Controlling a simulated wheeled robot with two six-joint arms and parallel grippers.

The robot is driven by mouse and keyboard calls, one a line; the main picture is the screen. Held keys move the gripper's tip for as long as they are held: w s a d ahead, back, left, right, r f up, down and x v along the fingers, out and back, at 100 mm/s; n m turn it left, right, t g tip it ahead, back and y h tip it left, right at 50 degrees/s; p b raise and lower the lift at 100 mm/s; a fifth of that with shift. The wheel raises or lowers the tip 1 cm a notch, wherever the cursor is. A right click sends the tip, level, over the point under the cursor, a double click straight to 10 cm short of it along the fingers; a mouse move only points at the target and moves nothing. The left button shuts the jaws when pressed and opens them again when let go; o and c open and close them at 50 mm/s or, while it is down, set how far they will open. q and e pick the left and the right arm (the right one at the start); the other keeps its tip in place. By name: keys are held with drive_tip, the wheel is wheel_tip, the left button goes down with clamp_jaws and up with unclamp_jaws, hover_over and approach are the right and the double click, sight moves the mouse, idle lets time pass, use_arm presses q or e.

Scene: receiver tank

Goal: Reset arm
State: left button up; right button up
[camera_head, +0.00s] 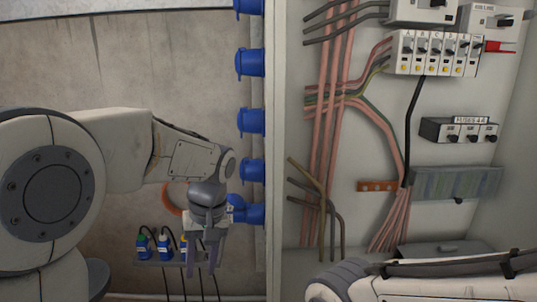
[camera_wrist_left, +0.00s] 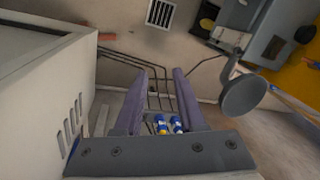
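My left arm comes in from the left in the head view. Its gripper (camera_head: 204,268) hangs fingers down in front of the concrete wall, left of the open cabinet's edge. In the left wrist view the two purple-grey fingers (camera_wrist_left: 162,74) stand apart with nothing held between them. Small blue and yellow plugs (camera_wrist_left: 168,125) show between the fingers, farther off. A pale link of my right arm (camera_head: 430,282) crosses the bottom right of the head view, in front of the cabinet. My right gripper is not in view.
An open electrical cabinet (camera_head: 385,215) with breakers (camera_head: 437,52) and pink cables fills the right. Blue sockets (camera_head: 250,122) line its left edge. A low rack of plugs (camera_head: 163,244) with hanging cables stands close to my left gripper in the picture.

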use_arm(q)
drive_tip(key=s+d+f+m+h, duration=0.25)
drive_tip(key=s+d+m, duration=0.3)
drive_tip(key=s, duration=0.55)
drive_tip(key=s+d+f+m+h, duration=0.1)
drive_tip(key=s+d+f+m, duration=0.2)
drive_tip(key=s+d+m, duration=0.5)
drive_tip(key=s+a+r+n+p, duration=0.1)
drive_tip(key=a+r+p, duration=0.2)
drive_tip(key=r+p, duration=2.6)
drive_tip(key=shift+s+t, duration=0.2)
drive_tip(key=shift+t, duration=0.1)
